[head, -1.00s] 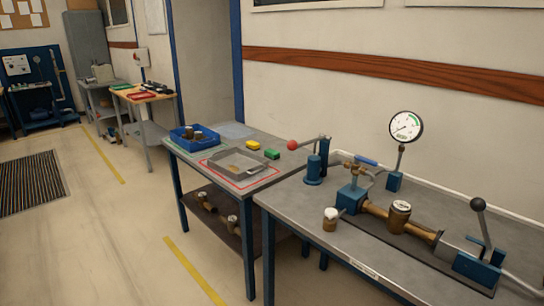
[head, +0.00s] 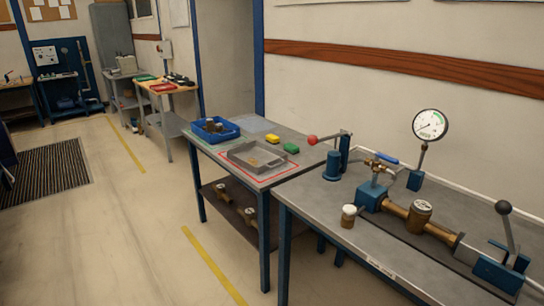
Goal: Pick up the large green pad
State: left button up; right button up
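A green block-like item (head: 291,148) lies on the near left table, beside a smaller-looking yellow one (head: 272,139). A flat green item (head: 146,78) also lies on the wooden-topped table farther back; it is too small to make out clearly. I cannot tell from this view which of the two green items is the large green pad. Neither of my grippers shows in the head view.
The near left table (head: 225,166) carries a blue bin (head: 207,137) and a grey tray (head: 240,158) within a red outline. To its right, a bench (head: 322,203) holds a gauge (head: 430,124) and brass meter.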

aim_at(289, 147)
jog(key=i+j+z, duration=0.15)
jog(key=z, duration=0.3)
jog(key=i+j+z, duration=0.1)
jog(key=z, duration=0.35)
jog(key=i+j+z, duration=0.15)
jog(key=j, duration=0.4)
jog(key=i+j+z, duration=0.15)
jog(key=j, duration=0.35)
jog(key=i+j+z, duration=0.2)
jog(key=j, duration=0.35)
jog(key=j+z, duration=0.15)
jog(key=j, duration=0.4)
jog(key=k, duration=0.05)
